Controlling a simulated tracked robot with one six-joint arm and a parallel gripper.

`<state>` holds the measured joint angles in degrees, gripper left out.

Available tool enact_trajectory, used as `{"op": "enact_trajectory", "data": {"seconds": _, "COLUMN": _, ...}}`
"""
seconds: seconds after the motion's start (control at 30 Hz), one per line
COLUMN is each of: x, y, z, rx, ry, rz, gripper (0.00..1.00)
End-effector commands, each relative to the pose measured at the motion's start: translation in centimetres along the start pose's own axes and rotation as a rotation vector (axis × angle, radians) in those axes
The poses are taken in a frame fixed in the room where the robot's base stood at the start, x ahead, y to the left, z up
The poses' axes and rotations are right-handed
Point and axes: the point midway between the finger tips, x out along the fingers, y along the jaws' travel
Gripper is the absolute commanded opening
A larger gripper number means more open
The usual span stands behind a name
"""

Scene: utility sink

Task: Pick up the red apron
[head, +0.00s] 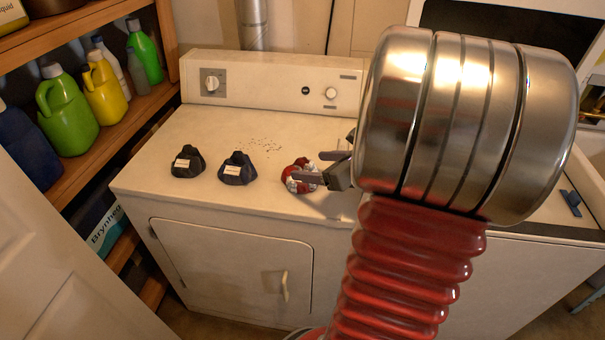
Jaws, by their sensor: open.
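The red apron (297,168) is a small crumpled bundle with whitish parts. It sits on top of the white dryer (270,125), right of two dark bundles. My gripper (318,167) is open, its two grey fingers pointing left at the apron's right side. One finger overlaps the apron in the picture; I cannot tell whether it touches. My arm's large metal joint and red ribbed sleeve hide much of the right side.
A black bundle (187,162) and a navy bundle (237,169), each with a pale label, stand left of the apron. A wooden shelf (115,120) with detergent bottles is at the left. A control panel (270,82) rises behind. The dryer top's middle is mostly clear.

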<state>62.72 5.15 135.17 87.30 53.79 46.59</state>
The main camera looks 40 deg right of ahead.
Motion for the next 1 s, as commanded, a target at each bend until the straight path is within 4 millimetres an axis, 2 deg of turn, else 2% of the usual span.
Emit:
{"op": "enact_trajectory", "data": {"seconds": 0.1, "x": 0.8, "y": 0.1, "z": 0.0, "rx": 0.000, "ry": 0.001, "rz": 0.002, "gripper": 0.74}}
{"op": "enact_trajectory", "data": {"seconds": 0.57, "x": 1.4, "y": 0.0, "z": -0.1, "rx": 0.001, "ry": 0.001, "rz": 0.001, "gripper": 0.74}}
{"op": "enact_trajectory", "data": {"seconds": 0.9, "x": 5.4, "y": -0.2, "z": -0.1, "rx": 0.001, "ry": 0.002, "rz": 0.002, "gripper": 0.74}}
{"op": "enact_trajectory", "data": {"seconds": 1.0, "x": 6.0, "y": -0.3, "z": -0.1, "rx": 0.001, "ry": 0.001, "rz": 0.001, "gripper": 0.74}}
